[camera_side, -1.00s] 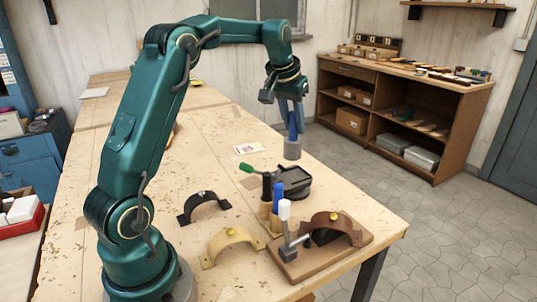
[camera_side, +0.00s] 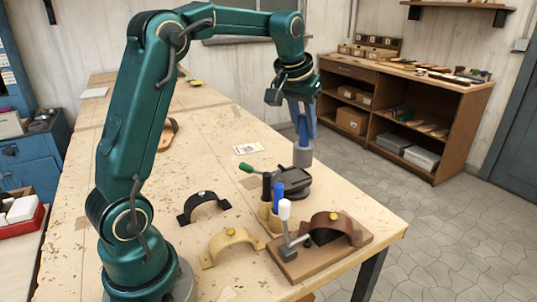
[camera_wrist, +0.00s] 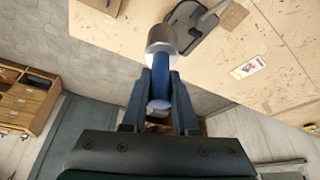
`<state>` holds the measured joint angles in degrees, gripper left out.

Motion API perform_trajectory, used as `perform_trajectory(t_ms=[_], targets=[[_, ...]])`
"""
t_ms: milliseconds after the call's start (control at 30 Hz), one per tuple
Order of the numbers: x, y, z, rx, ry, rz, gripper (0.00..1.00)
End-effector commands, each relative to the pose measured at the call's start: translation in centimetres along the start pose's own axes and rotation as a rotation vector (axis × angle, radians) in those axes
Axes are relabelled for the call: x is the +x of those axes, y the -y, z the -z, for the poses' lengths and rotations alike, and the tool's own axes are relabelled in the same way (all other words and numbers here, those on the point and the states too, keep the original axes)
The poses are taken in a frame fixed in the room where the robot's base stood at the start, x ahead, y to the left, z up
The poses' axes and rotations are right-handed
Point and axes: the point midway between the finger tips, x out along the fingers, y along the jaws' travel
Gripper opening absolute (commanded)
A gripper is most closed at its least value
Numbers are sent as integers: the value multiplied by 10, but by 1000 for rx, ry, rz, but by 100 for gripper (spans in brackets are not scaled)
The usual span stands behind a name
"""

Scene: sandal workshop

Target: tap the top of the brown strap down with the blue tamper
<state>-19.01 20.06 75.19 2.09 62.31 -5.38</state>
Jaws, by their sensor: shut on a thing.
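My gripper (camera_side: 302,113) is shut on the blue tamper (camera_side: 303,148), which has a blue handle and a grey cylindrical head pointing down. In the wrist view my gripper (camera_wrist: 160,95) holds the handle of the tamper (camera_wrist: 162,42), its grey head facing the bench. The tamper is in the air near the bench's far right edge. The brown strap (camera_side: 347,226) arches over a dark form on a wooden base (camera_side: 300,264) at the front right, with a yellow knob on its top. The tamper is apart from the strap, behind it in the side view.
A white-knobbed clamp (camera_side: 284,212) stands at the base's left. Behind it are upright tools with black and blue handles and a dark device (camera_side: 294,182) with a green-tipped lever. A tan strap (camera_side: 230,243) and a black strap (camera_side: 203,205) lie to the left on the bench.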

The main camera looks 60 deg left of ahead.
Motion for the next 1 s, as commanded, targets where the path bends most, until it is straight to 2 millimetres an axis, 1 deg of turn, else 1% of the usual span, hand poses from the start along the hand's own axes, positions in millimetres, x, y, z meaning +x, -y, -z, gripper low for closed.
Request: perform_trajectory(t_ms=[33,200,300,400,500,567,667,1000], targets=[[-10,-18,-5,38,-8,-17,0],[-41,-71,-29,164,-8,-70,0],[-56,-93,-40,229,-7,-97,0],[-65,-108,-48,277,-6,-117,0],[-70,-116,-52,303,-4,-127,0],[-69,-118,-53,309,-3,-129,0],[-63,-118,-56,311,-1,-130,0],[-31,-118,-69,310,-1,-130,0]])
